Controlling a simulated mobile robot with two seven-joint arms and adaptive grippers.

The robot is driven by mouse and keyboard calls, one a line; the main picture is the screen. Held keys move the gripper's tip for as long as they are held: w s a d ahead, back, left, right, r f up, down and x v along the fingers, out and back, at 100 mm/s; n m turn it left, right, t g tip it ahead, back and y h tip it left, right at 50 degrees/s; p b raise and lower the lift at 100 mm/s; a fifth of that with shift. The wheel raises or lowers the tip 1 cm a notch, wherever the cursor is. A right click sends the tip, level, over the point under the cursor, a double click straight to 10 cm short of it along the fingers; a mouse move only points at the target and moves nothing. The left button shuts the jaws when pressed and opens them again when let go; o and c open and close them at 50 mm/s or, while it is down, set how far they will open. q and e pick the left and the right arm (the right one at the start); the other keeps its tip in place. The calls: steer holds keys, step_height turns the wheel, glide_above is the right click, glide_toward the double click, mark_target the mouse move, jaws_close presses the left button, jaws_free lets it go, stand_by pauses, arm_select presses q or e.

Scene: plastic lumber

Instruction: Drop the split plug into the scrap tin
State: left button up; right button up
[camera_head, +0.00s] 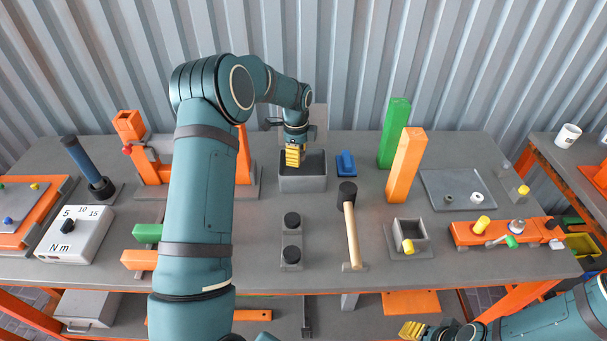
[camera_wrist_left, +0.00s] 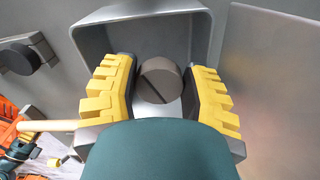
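The scrap tin (camera_head: 303,185) is a grey open-topped box at the back middle of the bench. My left gripper (camera_head: 293,162) points down over its opening, with yellow fingers. In the left wrist view the tin's wall (camera_wrist_left: 140,14) surrounds the fingertips. The split plug (camera_wrist_left: 159,80), a round grey-brown piece with a dark slot across its face, sits between the finger pads of the left gripper (camera_wrist_left: 160,85), which appear to touch it on both sides. The head view does not show the plug. My right gripper (camera_head: 412,330) is low at the bottom edge, its opening unclear.
A blue block (camera_head: 346,163) stands right of the tin. A mallet (camera_head: 350,225) and a holder with black knobs (camera_head: 291,240) lie in front. Tall green (camera_head: 394,133) and orange (camera_head: 405,165) posts stand farther right. An upright grey panel is close behind the tin.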

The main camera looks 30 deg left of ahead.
arm_select(q)
steer(key=o, duration=0.3)
steer(key=shift+r, duration=0.15)
step_height(320, 180, up, 12)
steer(key=shift+f, duration=0.1)
stand_by(0.4)
steer(key=shift+s, duration=0.1)
stand_by(0.3)
